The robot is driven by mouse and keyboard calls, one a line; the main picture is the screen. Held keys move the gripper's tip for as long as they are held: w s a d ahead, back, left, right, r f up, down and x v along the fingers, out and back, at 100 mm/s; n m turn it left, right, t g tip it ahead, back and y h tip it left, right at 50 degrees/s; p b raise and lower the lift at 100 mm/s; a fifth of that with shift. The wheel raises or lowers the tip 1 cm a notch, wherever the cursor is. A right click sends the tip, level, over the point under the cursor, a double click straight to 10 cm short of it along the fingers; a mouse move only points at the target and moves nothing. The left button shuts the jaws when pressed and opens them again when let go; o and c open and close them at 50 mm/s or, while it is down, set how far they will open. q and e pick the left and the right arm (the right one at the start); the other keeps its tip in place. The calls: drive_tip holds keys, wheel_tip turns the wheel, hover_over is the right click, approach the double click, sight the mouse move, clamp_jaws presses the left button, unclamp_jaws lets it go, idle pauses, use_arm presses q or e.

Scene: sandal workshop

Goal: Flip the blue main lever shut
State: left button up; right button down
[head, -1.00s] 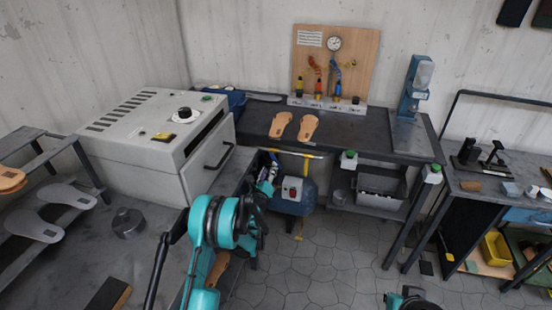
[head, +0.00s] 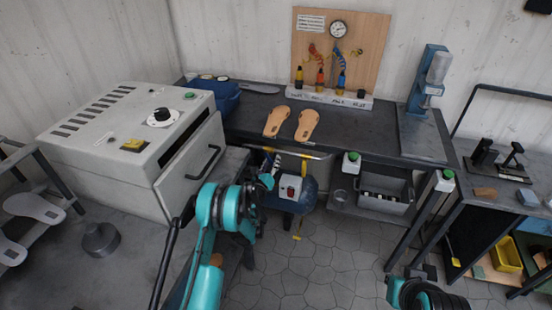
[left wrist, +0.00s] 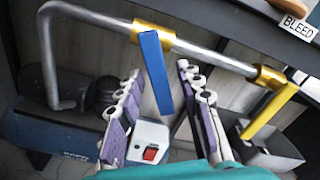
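The blue main lever (left wrist: 155,72) hangs from a gold valve on a silver pipe in the left wrist view, standing crosswise to the pipe. My left gripper (left wrist: 158,78) is open, with one finger on each side of the lever. I cannot tell whether either finger touches it. In the head view my left gripper (head: 267,180) is under the front edge of the back bench, and the blue lever is hard to make out there. My right arm shows only partly at the bottom right of the head view; its gripper is out of view.
A yellow lever (left wrist: 270,110) hangs from the same pipe (left wrist: 205,55), right of the blue one. A "BLEED" label (left wrist: 296,27) is above it. A blue tank and a box with a red switch (left wrist: 150,154) lie below. A grey oven (head: 120,140) stands left of my left arm.

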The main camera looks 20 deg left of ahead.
use_arm(q)
drive_tip(key=shift+r, duration=0.15)
drive_tip(key=shift+s, duration=0.1)
drive_tip(key=shift+c, duration=1)
clamp_jaws()
drive_tip(key=shift+a, duration=0.1)
drive_tip(key=shift+a+f+m, duration=0.1)
drive_tip(key=shift+a+m, duration=0.15)
drive_tip(key=shift+m, duration=0.55)
drive_tip(key=shift+a+f+m, duration=0.1)
drive_tip(key=shift+a+m, duration=0.15)
drive_tip(key=shift+m, duration=0.55)
drive_tip(key=shift+a+f+m, duration=0.1)
drive_tip(key=shift+a+m, duration=0.15)
drive_tip(key=shift+m, duration=0.45)
drive_tip(key=shift+a+m, duration=0.25)
drive_tip(key=shift+m, duration=0.45)
